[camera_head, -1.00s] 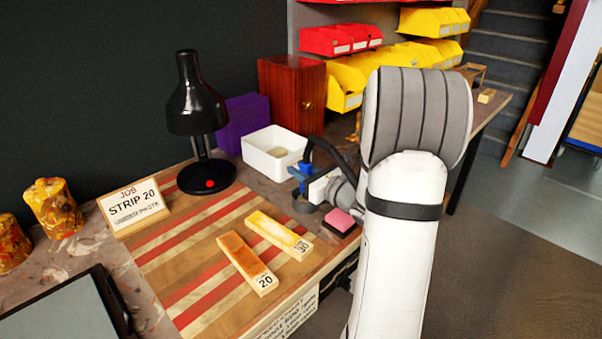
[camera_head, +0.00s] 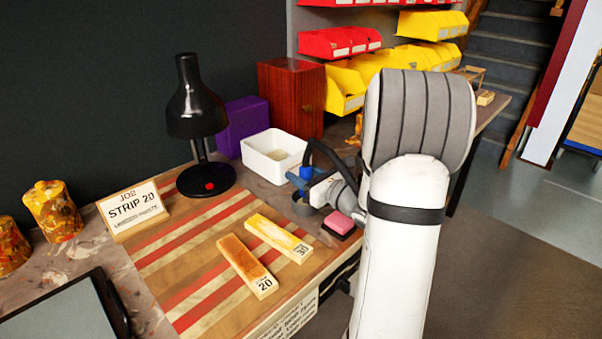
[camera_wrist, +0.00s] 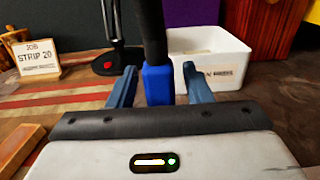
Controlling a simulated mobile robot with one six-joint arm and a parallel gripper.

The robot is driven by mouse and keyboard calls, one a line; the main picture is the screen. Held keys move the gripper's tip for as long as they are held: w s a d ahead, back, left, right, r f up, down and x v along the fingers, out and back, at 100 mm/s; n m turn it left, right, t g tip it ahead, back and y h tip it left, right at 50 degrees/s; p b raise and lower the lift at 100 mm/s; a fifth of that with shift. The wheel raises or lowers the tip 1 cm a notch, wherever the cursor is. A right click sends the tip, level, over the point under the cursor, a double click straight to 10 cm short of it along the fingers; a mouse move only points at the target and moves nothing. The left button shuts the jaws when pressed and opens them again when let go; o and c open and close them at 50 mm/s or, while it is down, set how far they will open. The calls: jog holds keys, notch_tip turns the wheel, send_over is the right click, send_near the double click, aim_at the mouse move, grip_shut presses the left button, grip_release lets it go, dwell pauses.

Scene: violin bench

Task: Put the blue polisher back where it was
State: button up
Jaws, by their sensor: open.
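The blue polisher (camera_head: 306,172) stands upright near the right end of the bench, above a dark round piece (camera_head: 303,206). Whether it rests in or on that piece cannot be told. In the wrist view the polisher (camera_wrist: 158,86) is a blue block with a thick black part rising from it. My gripper (camera_head: 310,181) comes in from the right at the polisher. In the wrist view its two blue-grey fingers (camera_wrist: 160,84) are open, one on each side of the blue block, with gaps showing. The polisher's lower end is hidden behind my gripper in the wrist view.
A white bin (camera_head: 273,152) stands just behind the polisher. A pink block (camera_head: 338,222) lies in front of it. A black lamp (camera_head: 205,180) stands to the left. Two wooden strips (camera_head: 247,265) (camera_head: 278,238) lie on the striped board. A job sign (camera_head: 133,209) stands at the left.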

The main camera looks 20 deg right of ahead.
jog(key=v, duration=1)
jog(key=shift+d+p, duration=0.1)
jog(key=shift+p, duration=0.25)
jog(key=shift+s+d, duration=0.15)
jog(key=shift+s, duration=0.55)
